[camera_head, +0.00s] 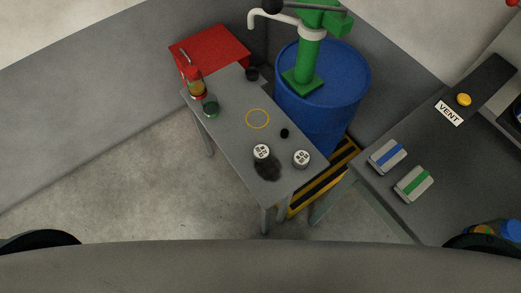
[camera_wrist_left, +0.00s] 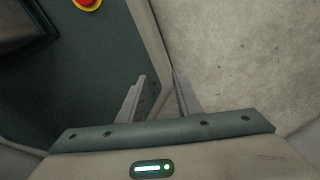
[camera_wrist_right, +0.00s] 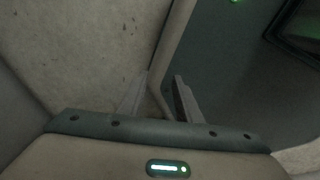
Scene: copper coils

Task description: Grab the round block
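Several round things stand on the small grey table; which one is the round block I cannot tell for certain. A white round piece with dark holes (camera_head: 261,151) sits near the table's front, by a dark smudge. A similar white round piece (camera_head: 302,158) is to its right, near the table's right corner. A small black round piece (camera_head: 285,133) lies behind them. My left gripper (camera_wrist_left: 159,73) and right gripper (camera_wrist_right: 163,75) show only in their wrist views. Each has its fingers apart with nothing between them, far from the table.
A dark bench (camera_head: 395,205) at right holds two striped blocks and a yellow button.

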